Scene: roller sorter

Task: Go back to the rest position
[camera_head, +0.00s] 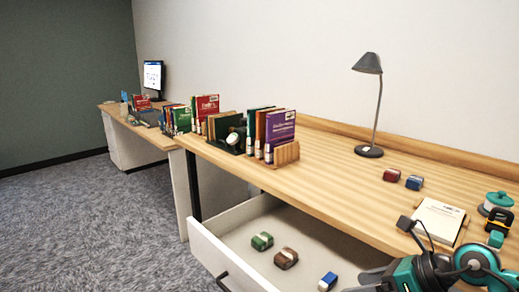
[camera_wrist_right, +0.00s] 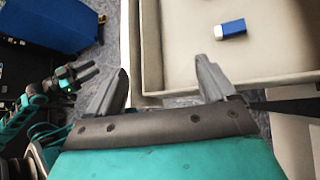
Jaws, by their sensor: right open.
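My right gripper (camera_wrist_right: 162,84) is open, with nothing between its two grey fingers in the wrist view. It is over the front edge of the open white drawer (camera_head: 213,247). In the head view my right arm fills the lower right corner, and the finger gap is not clear there. A blue block with a white end (camera_head: 327,281) lies in the drawer near the gripper, apart from it; it also shows in the wrist view (camera_wrist_right: 230,29). My left gripper (camera_wrist_right: 85,73) shows small at the left of the wrist view, and its jaw state is unclear.
The drawer also holds a green block (camera_head: 262,241) and a brown block (camera_head: 286,258). On the desk (camera_head: 330,155) stand books (camera_head: 280,130), a lamp (camera_head: 369,150), a red block (camera_head: 392,174), a blue block (camera_head: 414,182) and a notepad (camera_head: 437,220). The desk's middle is clear.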

